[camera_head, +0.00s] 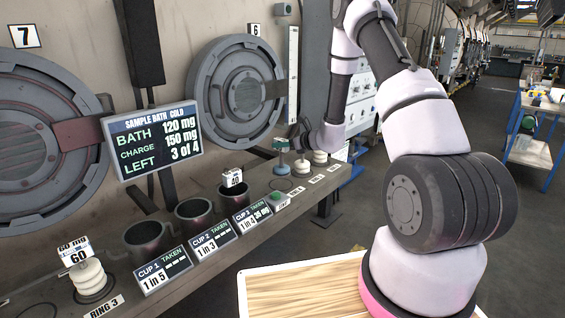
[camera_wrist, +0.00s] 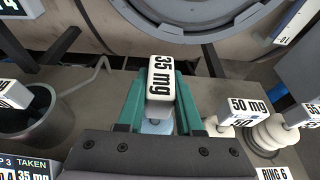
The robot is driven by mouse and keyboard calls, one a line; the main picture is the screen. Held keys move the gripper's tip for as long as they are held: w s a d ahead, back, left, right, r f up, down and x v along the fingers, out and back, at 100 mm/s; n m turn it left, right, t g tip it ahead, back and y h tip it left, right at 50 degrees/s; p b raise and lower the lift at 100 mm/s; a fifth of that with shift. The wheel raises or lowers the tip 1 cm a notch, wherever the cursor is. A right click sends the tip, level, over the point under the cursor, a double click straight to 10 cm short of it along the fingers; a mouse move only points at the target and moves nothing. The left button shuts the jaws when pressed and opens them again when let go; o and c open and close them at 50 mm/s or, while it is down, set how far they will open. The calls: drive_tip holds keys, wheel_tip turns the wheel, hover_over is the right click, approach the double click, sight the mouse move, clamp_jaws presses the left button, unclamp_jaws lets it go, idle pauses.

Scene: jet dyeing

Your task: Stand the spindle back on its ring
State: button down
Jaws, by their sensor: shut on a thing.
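In the wrist view, my gripper (camera_wrist: 160,110) has its teal jaws shut on a spindle with a white "35 mg" tag (camera_wrist: 161,85) and a pale blue body below. In the head view, my gripper (camera_head: 282,144) is at the far part of the shelf, with the pale blue base of the held spindle (camera_head: 281,169) beneath it, close above the shelf top. Whether the base touches the shelf is unclear. The spindle's middle is partly hidden by the jaws.
White spindles stand close to the right, one tagged 50 mg (camera_wrist: 250,105). Cup 3 (camera_head: 233,197), holding a 40-tagged piece, is to the left. Another spindle tagged 60 (camera_head: 90,277) stands at the near end by Ring 3. A wall with round hatches (camera_head: 240,88) rises behind the shelf.

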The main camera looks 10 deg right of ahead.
sight(282, 156)
drive_tip(key=shift+a+f, duration=0.15)
drive_tip(key=shift+f, duration=2.35)
drive_tip(key=c, duration=0.6)
unclamp_jaws()
drive_tip(key=shift+o, duration=0.2)
